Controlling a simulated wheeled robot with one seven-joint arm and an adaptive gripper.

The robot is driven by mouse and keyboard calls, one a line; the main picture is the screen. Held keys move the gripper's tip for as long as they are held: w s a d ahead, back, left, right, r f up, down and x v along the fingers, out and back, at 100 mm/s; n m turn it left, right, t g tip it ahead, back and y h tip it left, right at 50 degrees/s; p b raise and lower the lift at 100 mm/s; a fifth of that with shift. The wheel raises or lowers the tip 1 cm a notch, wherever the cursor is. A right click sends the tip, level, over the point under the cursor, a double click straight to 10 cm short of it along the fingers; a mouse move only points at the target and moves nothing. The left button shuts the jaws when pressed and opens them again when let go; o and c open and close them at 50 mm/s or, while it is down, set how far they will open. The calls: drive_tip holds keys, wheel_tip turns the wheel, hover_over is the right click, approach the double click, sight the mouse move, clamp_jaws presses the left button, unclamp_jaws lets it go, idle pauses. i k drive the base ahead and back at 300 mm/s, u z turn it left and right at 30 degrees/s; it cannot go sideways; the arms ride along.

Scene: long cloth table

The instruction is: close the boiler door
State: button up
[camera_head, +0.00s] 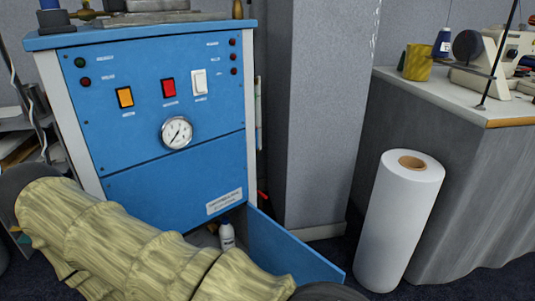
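The boiler (165,125) is a blue cabinet with grey edges, a round gauge, switches and small lamps on its front. Its door (287,250) is a blue panel at the lower right. It stands open, swung out towards the front right. A white bottle (227,236) shows in the dark opening beside the door. My arm, in a wrinkled yellowish sleeve, crosses the lower left and hides the lower part of the boiler. A dark rounded part at its end is cut off by the bottom edge. My gripper's fingers are not visible.
A white upright roll (400,220) stands on the floor right of the door. Behind it is a grey cloth-covered table (465,185) with a sewing machine (490,60). A grey wall column (325,110) stands behind the door. Some dark floor shows between door and roll.

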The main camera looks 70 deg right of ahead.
sight(278, 252)
drive_tip(key=u, duration=1.05)
drive_tip(key=k, duration=2.95)
drive_tip(key=z, duration=1.5)
